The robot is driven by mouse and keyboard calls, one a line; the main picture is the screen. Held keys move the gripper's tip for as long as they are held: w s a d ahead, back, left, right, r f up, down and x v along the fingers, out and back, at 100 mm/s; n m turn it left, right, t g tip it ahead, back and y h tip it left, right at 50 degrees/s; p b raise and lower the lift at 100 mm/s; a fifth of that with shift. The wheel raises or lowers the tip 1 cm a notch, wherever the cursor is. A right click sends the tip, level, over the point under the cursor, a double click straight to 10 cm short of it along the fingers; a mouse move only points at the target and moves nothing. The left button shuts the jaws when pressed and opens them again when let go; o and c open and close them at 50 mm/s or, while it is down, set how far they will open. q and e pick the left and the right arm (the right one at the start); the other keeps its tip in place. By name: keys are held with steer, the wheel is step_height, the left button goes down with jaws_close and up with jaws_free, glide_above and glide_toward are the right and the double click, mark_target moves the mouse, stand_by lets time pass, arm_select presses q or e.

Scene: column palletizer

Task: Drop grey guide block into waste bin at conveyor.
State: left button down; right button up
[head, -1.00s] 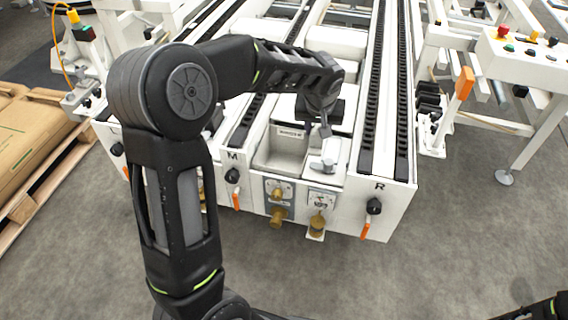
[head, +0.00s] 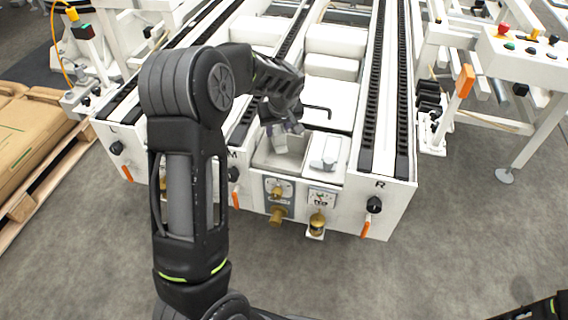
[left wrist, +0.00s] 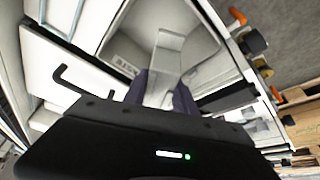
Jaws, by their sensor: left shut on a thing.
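My left gripper (head: 282,130) is shut on the grey guide block (head: 279,144), over the grey waste bin (head: 288,164) at the front end of the conveyor. In the left wrist view the block (left wrist: 167,62) sticks out from between the dark fingers of the left gripper (left wrist: 166,92), with the open bin (left wrist: 138,28) behind it. The labelled wall of the bin shows at left there. Whether the block's lower end is inside the bin's rim is hard to tell. My right gripper is out of view; only a bit of my right arm shows at bottom right.
A white box with a light handle-like part (head: 326,150) stands right of the bin. A black bent rod (head: 318,110) lies just behind. Conveyor rails (head: 375,120) flank the bin. Brass fittings (head: 318,224) stick out in front. Cartons on a pallet (head: 25,130) are at left.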

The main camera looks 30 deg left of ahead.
mark_target(279, 131)
arm_select(q)
steer(key=shift+f+b, duration=1.15)
steer(key=shift+f, duration=1.2)
steer(key=c, duration=0.9)
jaws_free()
steer(key=p+v, duration=0.2)
steer(key=v, duration=0.6)
steer(key=shift+f, duration=0.1)
